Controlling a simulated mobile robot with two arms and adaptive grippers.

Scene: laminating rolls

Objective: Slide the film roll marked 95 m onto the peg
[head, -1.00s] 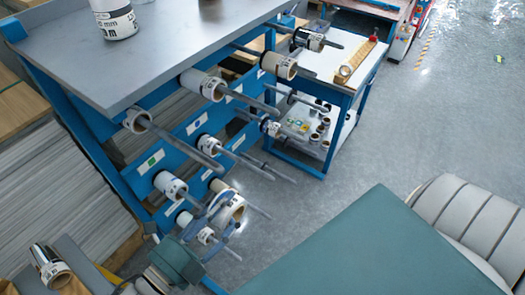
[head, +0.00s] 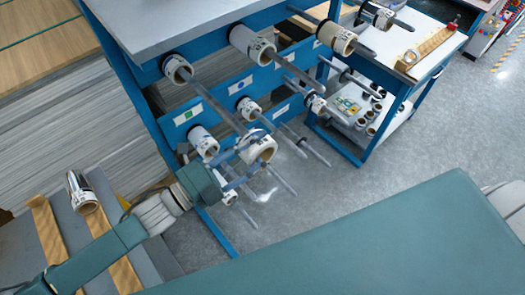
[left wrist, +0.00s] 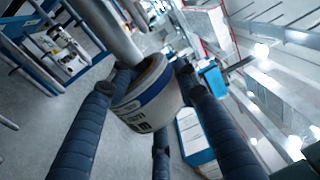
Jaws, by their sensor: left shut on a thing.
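My left gripper (head: 240,168) is shut on a white film roll (head: 259,149) with printed marks, in front of the blue rack. Grey pegs (head: 222,108) stick out from the rack, several bearing rolls. My right gripper is not in view.
Another roll (head: 83,194) lies on a surface at left. A side table (head: 428,62) stands at right.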

